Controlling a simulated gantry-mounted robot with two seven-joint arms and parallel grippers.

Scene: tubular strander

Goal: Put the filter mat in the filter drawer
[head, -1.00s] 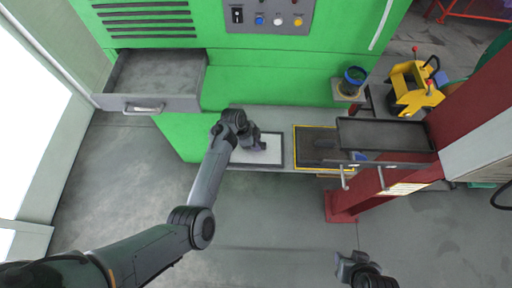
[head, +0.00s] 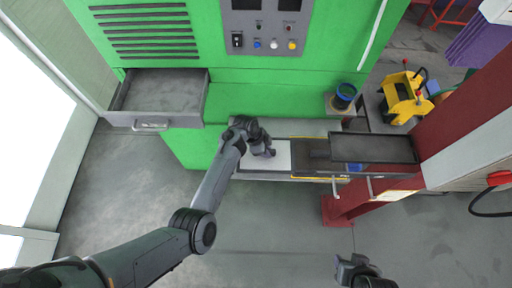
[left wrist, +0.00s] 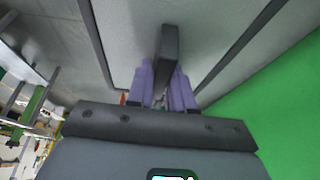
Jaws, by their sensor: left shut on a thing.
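The filter mat (head: 284,157) is a pale panel with a dark rim, at the left part of the bench in the head view. It fills much of the left wrist view (left wrist: 215,35). My left gripper (head: 269,151) is above it, with purple fingers (left wrist: 164,75) shut on the dark upright grip bar (left wrist: 169,50) of the mat. I cannot tell whether the mat is clear of the bench. The filter drawer (head: 152,122) is pulled out of the green machine at upper left and looks empty. My right gripper (head: 350,266) is at the lower right, away from everything; its jaw state is unclear.
A yellow-edged dark panel (head: 313,149) lies right of the mat, partly under a dark tray (head: 375,149). A blue-rimmed container (head: 344,93) stands behind. The green machine's wall (head: 265,98) borders the bench. A red column (head: 440,125) stands at right. The floor in front is free.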

